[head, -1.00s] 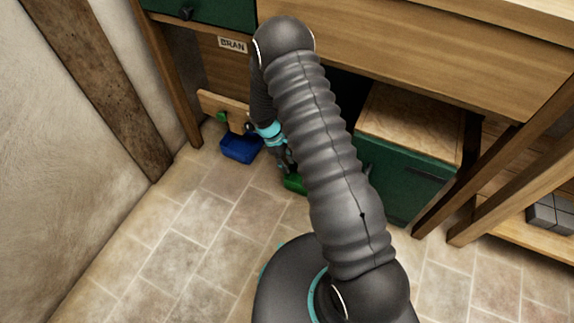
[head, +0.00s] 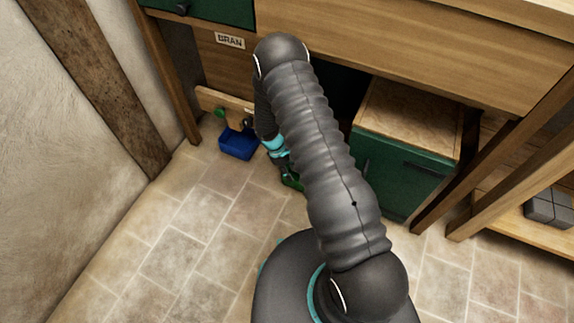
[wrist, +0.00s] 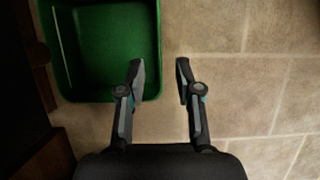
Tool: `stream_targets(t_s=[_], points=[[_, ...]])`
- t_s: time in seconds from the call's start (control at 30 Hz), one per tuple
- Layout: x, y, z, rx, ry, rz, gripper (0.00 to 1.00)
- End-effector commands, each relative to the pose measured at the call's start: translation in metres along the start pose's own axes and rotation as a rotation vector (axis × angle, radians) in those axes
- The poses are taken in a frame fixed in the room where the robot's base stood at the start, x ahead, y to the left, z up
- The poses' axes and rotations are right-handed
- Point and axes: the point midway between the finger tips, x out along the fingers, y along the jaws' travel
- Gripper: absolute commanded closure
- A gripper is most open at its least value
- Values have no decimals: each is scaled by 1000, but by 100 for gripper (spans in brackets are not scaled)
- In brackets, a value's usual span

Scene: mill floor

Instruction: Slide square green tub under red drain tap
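The square green tub (wrist: 105,50) fills the upper left of the wrist view and looks empty. My gripper (wrist: 159,68) is open there: its left finger overlaps the tub's inside near the right wall, its right finger is over the floor outside. Whether the fingers touch the wall I cannot tell. In the head view a small piece of the green tub (head: 293,184) shows beside my gripper (head: 287,174), mostly hidden by my arm. No red drain tap can be made out; my arm covers part of the board with the taps.
A blue tub (head: 238,143) stands on the floor at the left, below a green tap (head: 220,113) on a wooden board (head: 208,97). A green cabinet (head: 400,175) stands right of my arm. A wooden bench leg is at the left. The tiled floor in front is clear.

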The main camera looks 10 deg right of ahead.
Motion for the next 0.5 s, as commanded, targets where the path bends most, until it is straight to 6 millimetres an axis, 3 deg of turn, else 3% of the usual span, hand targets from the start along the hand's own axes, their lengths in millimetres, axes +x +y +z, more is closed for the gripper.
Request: stream_targets(t_s=[0.3, 0.5], points=[[55, 0, 0, 1, -1, -2, 66], [77, 0, 0, 0, 0, -1, 66]])
